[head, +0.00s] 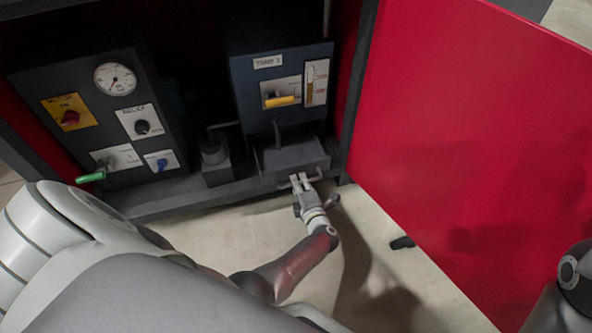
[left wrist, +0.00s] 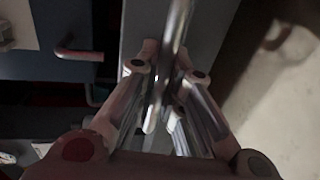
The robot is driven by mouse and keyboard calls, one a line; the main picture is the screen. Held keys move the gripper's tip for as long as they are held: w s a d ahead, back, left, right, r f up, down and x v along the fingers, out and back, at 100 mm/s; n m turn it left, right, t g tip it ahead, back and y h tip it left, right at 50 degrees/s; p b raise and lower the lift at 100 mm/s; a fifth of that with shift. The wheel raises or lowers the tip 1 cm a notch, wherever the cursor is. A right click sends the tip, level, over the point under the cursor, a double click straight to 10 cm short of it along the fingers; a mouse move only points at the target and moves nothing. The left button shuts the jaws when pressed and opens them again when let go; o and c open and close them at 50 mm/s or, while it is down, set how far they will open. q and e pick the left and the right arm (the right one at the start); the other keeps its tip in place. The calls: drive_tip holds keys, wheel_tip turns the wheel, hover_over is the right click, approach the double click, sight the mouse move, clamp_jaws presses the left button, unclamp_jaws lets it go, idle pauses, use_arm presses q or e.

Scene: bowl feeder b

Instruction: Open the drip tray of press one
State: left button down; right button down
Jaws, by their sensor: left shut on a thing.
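The drip tray (head: 292,157) is a dark grey box low in the cabinet, below the blue panel labelled "TANK 1". Its bar handle (head: 316,175) is on the front, near the floor. My left gripper (head: 302,182) is shut on this handle. In the left wrist view, the fingers (left wrist: 165,95) close around the bright metal bar (left wrist: 176,28), and they hide part of it. My right gripper is not in view.
A control panel (head: 133,110) with gauge, knobs and a green-handled lever (head: 91,177) stands at the left. The tank panel (head: 290,60) carries a yellow handle (head: 281,101). A large red door (head: 460,130) stands open at the right. Pale floor (head: 210,240) lies in front.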

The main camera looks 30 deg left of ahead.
use_arm(q)
drive_tip(key=shift+d, duration=0.1)
drive_tip(key=c, duration=1.5)
unclamp_jaws()
